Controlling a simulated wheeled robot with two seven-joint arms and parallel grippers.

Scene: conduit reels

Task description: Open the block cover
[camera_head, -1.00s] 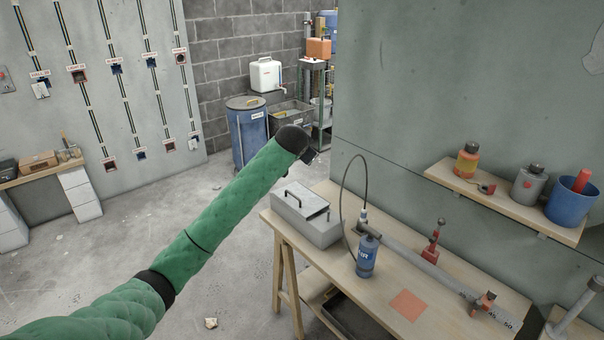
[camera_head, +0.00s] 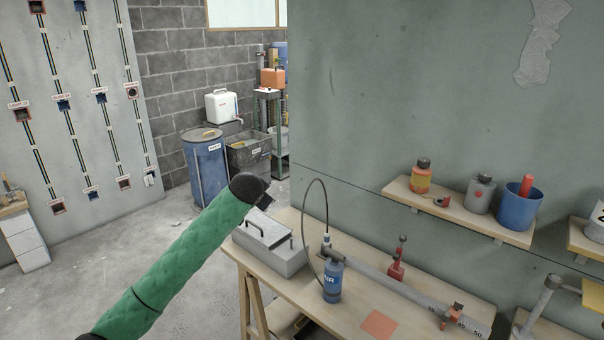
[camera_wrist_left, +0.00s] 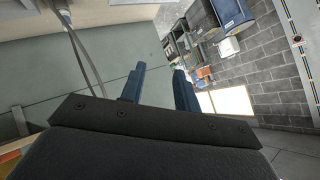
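A grey metal box (camera_head: 285,260) stands at the left end of the wooden bench. A flat lid (camera_head: 262,236) with a dark handle lies on top of it and looks closed. I cannot tell for sure that this lid is the block cover. My left arm reaches in from the lower left, and its dark end with the left gripper (camera_head: 265,203) appears just above and behind the box in the picture. The left wrist view shows the two blue fingers of this gripper (camera_wrist_left: 158,82) apart, with nothing between them. My right gripper is not in view.
On the bench (camera_head: 350,318) are a blue air bottle (camera_head: 332,284) with a looping hose, a long grey rail (camera_head: 395,290) with red clamps, and an orange square (camera_head: 379,324). A shelf (camera_head: 455,212) with containers is on the wall behind. Open floor lies left of the bench.

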